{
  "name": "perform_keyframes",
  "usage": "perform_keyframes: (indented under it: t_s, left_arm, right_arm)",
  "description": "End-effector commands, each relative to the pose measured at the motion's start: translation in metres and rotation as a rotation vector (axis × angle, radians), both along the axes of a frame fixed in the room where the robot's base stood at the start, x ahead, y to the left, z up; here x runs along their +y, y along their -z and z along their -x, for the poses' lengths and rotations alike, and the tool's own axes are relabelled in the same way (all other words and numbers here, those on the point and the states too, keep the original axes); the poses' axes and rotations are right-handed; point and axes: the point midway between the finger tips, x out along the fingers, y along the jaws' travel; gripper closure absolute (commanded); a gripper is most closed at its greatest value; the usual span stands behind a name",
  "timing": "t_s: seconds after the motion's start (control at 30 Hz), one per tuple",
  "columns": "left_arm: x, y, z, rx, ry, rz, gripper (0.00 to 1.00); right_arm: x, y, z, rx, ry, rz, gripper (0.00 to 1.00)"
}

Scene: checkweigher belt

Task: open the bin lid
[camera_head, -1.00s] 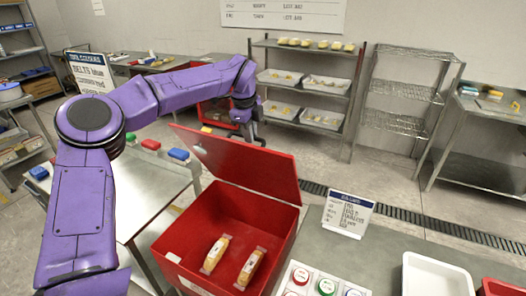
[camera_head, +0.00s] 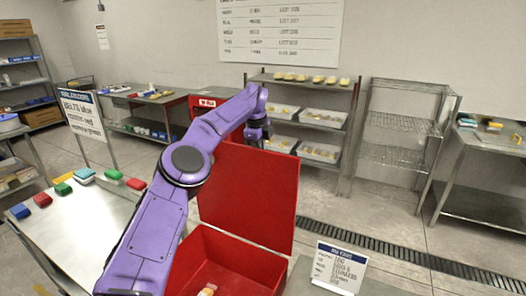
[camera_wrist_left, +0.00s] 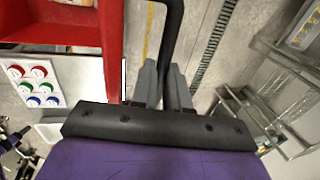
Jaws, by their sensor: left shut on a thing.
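The red bin (camera_head: 190,265) stands at the bottom middle of the head view, its near part cut off by the frame. Its red lid (camera_head: 245,195) is raised and stands nearly upright at the back of the bin. My left gripper (camera_head: 258,133) is at the lid's top edge, partly hidden behind it. In the left wrist view, its two grey fingers (camera_wrist_left: 164,85) are shut on a black handle (camera_wrist_left: 172,30) beside red panels of the bin and lid. My right gripper is not in view.
One wrapped package (camera_head: 207,290) shows inside the bin. A small sign (camera_head: 338,267) stands to the right. A table with coloured blocks (camera_head: 85,174) is at the left. A shelf with white trays (camera_head: 320,150) stands behind. The floor right of the lid is clear.

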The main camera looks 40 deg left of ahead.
Motion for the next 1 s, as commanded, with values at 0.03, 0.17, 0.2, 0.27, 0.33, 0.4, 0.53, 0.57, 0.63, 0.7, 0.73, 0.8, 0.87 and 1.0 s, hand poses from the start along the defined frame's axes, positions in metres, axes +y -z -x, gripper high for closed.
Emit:
perform_keyframes:
  t_s: [0.03,0.17,0.2,0.27,0.33,0.4,0.53,0.57,0.63,0.7,0.73,0.8,0.87,1.0]
  left_arm:
    - [0.001,0.007,0.000,0.012,0.001,-0.004,1.00]
    - [-0.001,0.007,-0.001,0.011,0.004,-0.004,1.00]
    - [-0.001,0.007,-0.002,0.011,0.005,-0.004,1.00]
    - [-0.002,0.007,-0.002,0.012,0.006,-0.005,1.00]
    - [-0.002,0.007,-0.002,0.012,0.007,-0.004,1.00]
    - [-0.002,0.007,-0.003,0.012,0.007,-0.004,0.69]
    - [-0.002,0.005,-0.003,0.009,0.005,-0.003,0.60]
    - [-0.002,0.005,-0.003,0.008,0.005,-0.003,0.60]
    - [-0.002,0.004,-0.002,0.007,0.004,-0.002,0.60]
    - [-0.002,0.003,-0.002,0.006,0.003,-0.002,0.60]
    - [-0.002,0.003,-0.002,0.006,0.003,-0.002,0.60]
    - [-0.002,0.002,-0.002,0.006,0.002,-0.002,0.60]
    - [0.000,-0.001,-0.001,0.005,-0.001,-0.002,0.60]
    - [0.010,-0.026,0.010,0.000,-0.019,-0.001,0.60]
  right_arm:
    - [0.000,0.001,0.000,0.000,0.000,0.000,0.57]
    - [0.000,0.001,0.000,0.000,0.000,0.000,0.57]
    - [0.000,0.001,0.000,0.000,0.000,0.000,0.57]
    - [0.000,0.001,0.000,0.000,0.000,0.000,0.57]
    - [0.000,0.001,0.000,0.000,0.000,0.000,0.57]
    - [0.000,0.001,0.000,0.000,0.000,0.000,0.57]
    - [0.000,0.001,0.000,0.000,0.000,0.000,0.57]
    - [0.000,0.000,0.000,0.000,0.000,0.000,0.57]
    - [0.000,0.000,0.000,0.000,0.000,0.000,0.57]
    - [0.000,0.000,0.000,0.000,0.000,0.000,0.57]
    - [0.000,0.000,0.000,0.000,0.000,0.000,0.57]
    - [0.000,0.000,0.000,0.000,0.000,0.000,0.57]
    - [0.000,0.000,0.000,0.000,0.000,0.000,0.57]
    - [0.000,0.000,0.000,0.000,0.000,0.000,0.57]
